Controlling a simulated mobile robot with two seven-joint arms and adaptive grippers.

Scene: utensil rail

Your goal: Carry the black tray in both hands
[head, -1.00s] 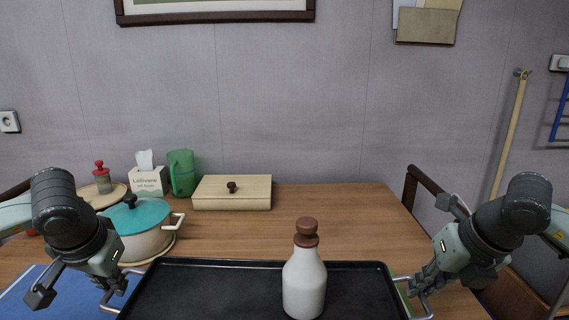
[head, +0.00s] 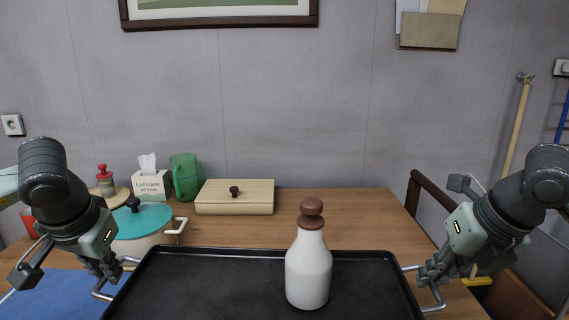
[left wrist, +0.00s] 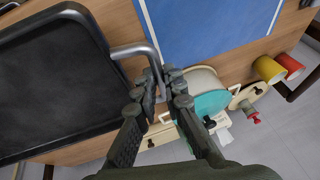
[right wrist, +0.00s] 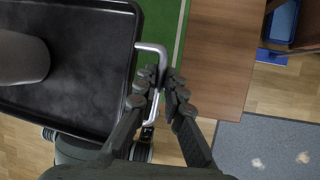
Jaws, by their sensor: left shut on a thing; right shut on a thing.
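The black tray (head: 220,282) spans the lower middle of the head view, with a metal handle at each end. A white bottle (head: 308,268) with a brown stopper stands upright on it, right of the middle. My left gripper (head: 112,276) is shut on the tray's left handle; the left wrist view shows the fingers (left wrist: 163,84) closed around the bar. My right gripper (head: 425,282) is shut on the right handle, and its fingers (right wrist: 163,82) show on the bar in the right wrist view. The tray's near edge is outside the head view.
A pot with a teal lid (head: 142,220) stands on the wooden table (head: 340,218), close behind the tray's left end. A blue mat (head: 60,293) lies at left. The table's back right is clear.

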